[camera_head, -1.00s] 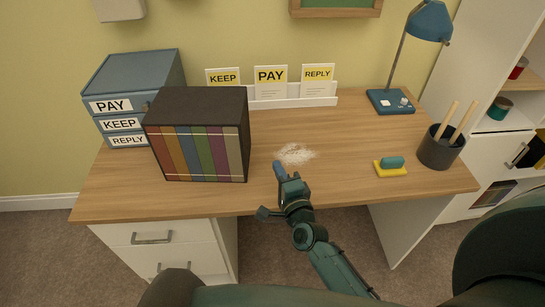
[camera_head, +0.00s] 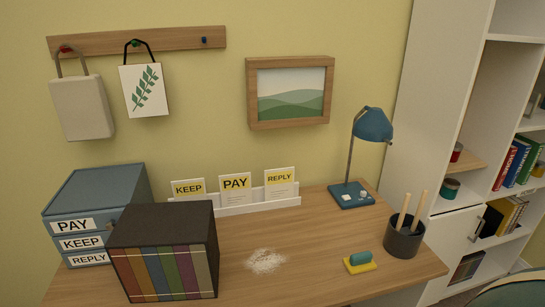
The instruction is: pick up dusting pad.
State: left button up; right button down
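The dusting pad (camera_head: 360,263), a yellow pad with a teal grip on top, lies on the right part of the wooden desk (camera_head: 310,240). It is left of the dark pen cup and touches nothing but the desk top. A patch of pale dust (camera_head: 266,261) lies on the desk left of the pad. Neither of my grippers is in the head view.
A dark cup (camera_head: 404,238) with two wooden sticks and a blue lamp (camera_head: 351,195) stand near the pad. A book box (camera_head: 165,225), blue drawers (camera_head: 95,200) and a card rack (camera_head: 245,208) stand left and behind. White shelves (camera_head: 450,150) rise at right.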

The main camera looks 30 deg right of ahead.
aim_at(363, 261)
jog(key=z, duration=1.6)
